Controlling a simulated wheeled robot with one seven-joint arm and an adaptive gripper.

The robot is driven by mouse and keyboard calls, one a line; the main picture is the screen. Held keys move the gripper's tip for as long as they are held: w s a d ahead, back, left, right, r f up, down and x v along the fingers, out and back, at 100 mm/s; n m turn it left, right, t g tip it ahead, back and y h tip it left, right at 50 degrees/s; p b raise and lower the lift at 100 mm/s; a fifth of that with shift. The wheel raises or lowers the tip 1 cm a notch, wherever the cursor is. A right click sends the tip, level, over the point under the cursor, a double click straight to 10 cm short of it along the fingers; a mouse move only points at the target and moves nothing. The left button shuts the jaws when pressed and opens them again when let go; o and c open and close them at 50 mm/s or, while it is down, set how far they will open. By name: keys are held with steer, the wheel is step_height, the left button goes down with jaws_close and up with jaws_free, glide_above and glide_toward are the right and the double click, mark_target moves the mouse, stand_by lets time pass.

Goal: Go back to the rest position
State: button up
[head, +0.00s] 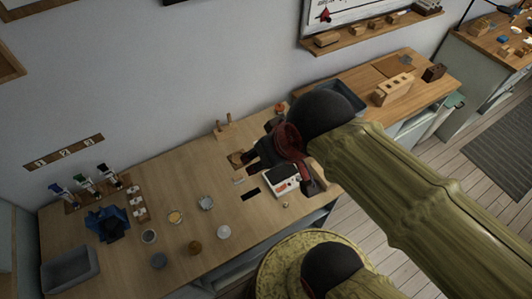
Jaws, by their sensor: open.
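My gripper (280,163) is at the end of my olive-green, bark-like arm, over the right part of the wooden workbench (130,205). Its dark red and black fingers are spread open. I see nothing held between them. A small white device (284,184) with a dark panel lies just below and partly behind the gripper. I cannot tell whether the fingers touch it. The gripper and arm hide part of the bench behind them.
A wooden block with holes (394,89) is on the right-hand bench (433,62). A wall shelf (375,36) hangs above.

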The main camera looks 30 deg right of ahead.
step_height(320, 180, down, 8)
steer(key=b, duration=0.8)
